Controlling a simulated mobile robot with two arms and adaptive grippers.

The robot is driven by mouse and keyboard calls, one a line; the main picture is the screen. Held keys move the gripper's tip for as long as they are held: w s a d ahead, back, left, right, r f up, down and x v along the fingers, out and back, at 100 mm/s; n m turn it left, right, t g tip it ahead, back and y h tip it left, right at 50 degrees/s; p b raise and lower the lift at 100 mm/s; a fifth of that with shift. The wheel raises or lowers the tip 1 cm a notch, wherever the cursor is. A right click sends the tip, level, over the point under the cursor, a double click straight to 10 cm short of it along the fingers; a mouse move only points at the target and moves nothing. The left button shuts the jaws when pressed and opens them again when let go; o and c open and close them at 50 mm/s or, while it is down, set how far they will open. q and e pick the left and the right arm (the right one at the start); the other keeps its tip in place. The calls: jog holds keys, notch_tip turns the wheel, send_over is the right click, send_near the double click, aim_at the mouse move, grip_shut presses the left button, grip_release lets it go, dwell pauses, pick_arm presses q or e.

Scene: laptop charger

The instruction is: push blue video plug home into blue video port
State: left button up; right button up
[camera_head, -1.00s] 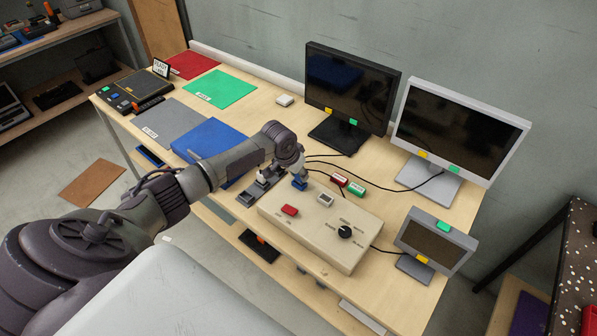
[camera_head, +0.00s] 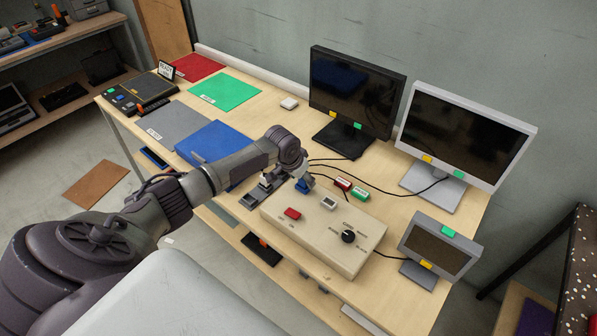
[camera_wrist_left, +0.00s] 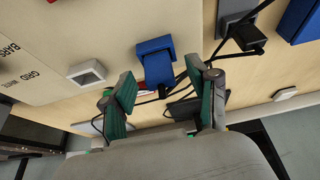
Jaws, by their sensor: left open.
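My left gripper (camera_wrist_left: 165,100) is open, with green pads on both fingers. It also shows in the head view (camera_head: 302,179), low over the rear left corner of the beige box. In the wrist view a blue plug-like piece (camera_wrist_left: 158,69) lies just beyond the fingertips, seen between them, with a gap to each finger. It meets a wider blue block (camera_wrist_left: 153,46), which looks like the blue port. Whether the plug is fully seated I cannot tell. In the head view the blue parts (camera_head: 304,187) are small and partly hidden under the gripper. My right gripper is not in view.
Small red and green blocks (camera_head: 361,194) lie nearby. A dark grey holder with a black plug (camera_wrist_left: 247,38) stands beside.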

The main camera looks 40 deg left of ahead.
pick_arm(q)
jog(key=v, duration=1.1)
jog(key=shift+r, duration=0.2)
